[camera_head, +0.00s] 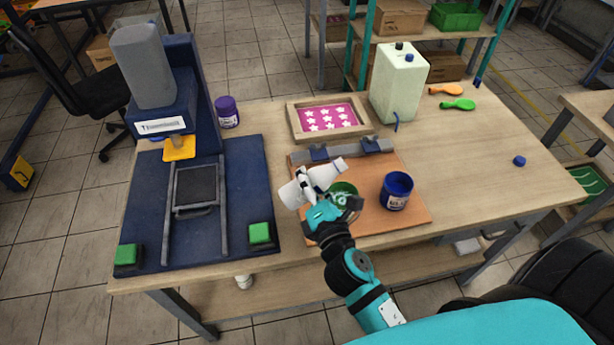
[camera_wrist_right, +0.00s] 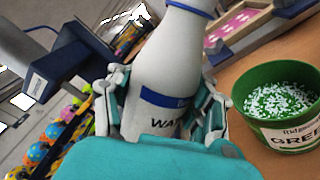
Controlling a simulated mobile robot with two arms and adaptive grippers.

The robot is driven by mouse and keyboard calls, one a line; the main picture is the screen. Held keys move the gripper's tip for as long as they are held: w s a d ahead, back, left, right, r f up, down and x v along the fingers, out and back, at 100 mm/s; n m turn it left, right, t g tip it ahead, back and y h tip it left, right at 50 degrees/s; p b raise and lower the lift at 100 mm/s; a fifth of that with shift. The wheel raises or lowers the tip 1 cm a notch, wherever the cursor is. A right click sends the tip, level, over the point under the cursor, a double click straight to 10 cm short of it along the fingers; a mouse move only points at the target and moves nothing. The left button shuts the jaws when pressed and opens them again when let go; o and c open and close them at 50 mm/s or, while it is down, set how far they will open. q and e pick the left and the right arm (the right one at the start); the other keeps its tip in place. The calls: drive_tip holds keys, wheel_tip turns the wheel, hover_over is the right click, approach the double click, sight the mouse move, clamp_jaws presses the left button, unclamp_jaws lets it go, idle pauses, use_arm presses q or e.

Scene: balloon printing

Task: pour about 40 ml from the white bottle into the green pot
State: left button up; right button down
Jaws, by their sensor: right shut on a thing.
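The white bottle (camera_head: 313,183) is in my right gripper (camera_head: 325,210) and lies far over on its side, its narrow end up and to the right in the head view. In the right wrist view the bottle (camera_wrist_right: 165,65) has blue bands and a partly hidden label, with the fingers closed on both sides. The green pot (camera_head: 341,187) stands on the brown board, partly hidden by the gripper. In the right wrist view the green pot (camera_wrist_right: 287,137) is upright beside the bottle, with white bits inside. I see no stream. My left gripper is out of view.
A blue pot (camera_head: 397,191) stands on the brown board (camera_head: 412,217), right of the green pot. A blue press (camera_head: 195,90) fills the table's left side. A framed pink star plate (camera_head: 327,117) and a pale canister (camera_head: 399,85) stand behind. The table's right side is mostly clear.

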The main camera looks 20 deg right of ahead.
drive_tip(key=shift+d+r+n, duration=0.15)
drive_tip(key=shift+r+n, duration=0.25)
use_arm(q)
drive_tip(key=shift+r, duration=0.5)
use_arm(e)
drive_tip(key=shift+f, duration=0.1)
drive_tip(key=shift+s+d+r+n+p, duration=0.1)
drive_tip(key=shift+d+r+n+p, duration=0.15)
drive_tip(key=shift+n+p, duration=0.35)
drive_tip(key=shift+d+r+n+p, duration=0.2)
drive_tip(key=shift+n+p, duration=0.3)
drive_tip(key=shift+n, duration=0.1)
drive_tip(key=shift+d+n, duration=0.2)
drive_tip(key=shift+n, duration=0.3)
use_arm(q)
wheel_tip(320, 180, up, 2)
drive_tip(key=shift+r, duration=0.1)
use_arm(e)
drive_tip(key=shift+f, duration=0.1)
drive_tip(key=shift+d+n, duration=0.1)
drive_tip(key=shift+n, duration=0.2)
